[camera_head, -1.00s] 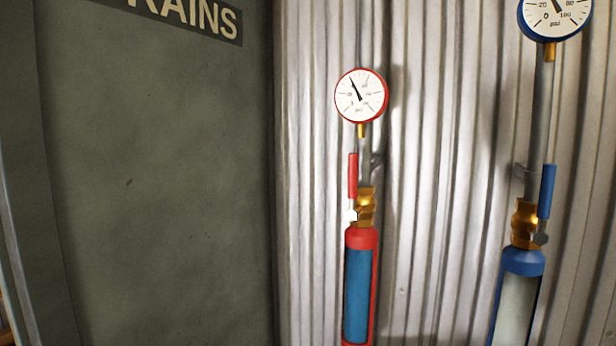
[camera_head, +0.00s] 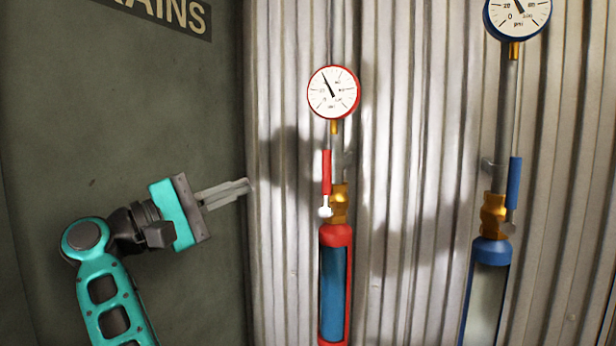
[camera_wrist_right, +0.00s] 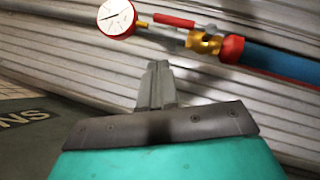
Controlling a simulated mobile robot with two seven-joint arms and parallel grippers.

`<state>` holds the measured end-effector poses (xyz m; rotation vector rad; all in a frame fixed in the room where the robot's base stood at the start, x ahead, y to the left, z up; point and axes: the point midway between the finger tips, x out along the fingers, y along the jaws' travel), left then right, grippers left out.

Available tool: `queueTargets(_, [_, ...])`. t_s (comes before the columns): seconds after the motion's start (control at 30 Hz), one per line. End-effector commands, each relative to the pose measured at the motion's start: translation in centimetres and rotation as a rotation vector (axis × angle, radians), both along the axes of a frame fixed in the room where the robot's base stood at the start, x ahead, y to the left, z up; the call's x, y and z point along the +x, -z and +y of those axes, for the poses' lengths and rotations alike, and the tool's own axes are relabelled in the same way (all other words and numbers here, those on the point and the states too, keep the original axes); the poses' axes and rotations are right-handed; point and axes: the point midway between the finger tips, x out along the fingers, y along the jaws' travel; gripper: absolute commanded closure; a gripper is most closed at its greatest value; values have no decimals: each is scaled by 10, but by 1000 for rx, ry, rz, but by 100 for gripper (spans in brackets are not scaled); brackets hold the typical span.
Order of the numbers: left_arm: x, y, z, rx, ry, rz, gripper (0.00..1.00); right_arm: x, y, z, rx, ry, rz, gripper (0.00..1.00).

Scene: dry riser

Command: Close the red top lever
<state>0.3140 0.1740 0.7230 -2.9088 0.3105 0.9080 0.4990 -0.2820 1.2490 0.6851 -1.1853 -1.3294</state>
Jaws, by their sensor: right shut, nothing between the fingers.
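The red top lever (camera_head: 326,172) stands upright beside the brass valve (camera_head: 339,203) on the red riser, under the red-rimmed gauge (camera_head: 333,92). In the right wrist view the lever (camera_wrist_right: 174,20) lies across the top, beyond the fingers. My right gripper (camera_head: 248,186) is to the left of the lever and a little lower in the head view, apart from it. Its fingers are shut with nothing between them, and they also show in the wrist view (camera_wrist_right: 158,66). My left gripper is not in view.
The red riser's cylinder (camera_head: 335,285) runs down below the valve. To the right stands a blue riser with a blue lever (camera_head: 514,183) and a gauge (camera_head: 517,15). Corrugated wall (camera_head: 420,150) is behind, and a dark green panel (camera_head: 120,100) is at left.

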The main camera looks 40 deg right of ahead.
Motion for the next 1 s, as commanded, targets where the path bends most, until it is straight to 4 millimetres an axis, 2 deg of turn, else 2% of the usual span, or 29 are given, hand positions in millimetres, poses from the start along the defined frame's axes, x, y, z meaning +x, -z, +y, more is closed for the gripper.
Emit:
queueTargets(0.03, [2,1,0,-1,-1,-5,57,2,-7,7,59,-34,-104,100])
queueTargets(0.13, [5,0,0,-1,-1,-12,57,4,-14,18,145,-73,-254,100])
queueTargets(0.27, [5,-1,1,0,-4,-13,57,5,-18,25,200,-94,-346,100])
queueTargets(0.37, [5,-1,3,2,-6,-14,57,5,-19,22,210,-96,-366,100])
queueTargets(0.57, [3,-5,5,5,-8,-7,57,1,-20,-8,208,-93,-364,100])
queueTargets(0.87, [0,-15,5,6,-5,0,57,-7,-21,-73,205,-93,-363,100])
queueTargets(1.0, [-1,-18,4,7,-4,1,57,-21,-20,-85,205,-95,-363,100])
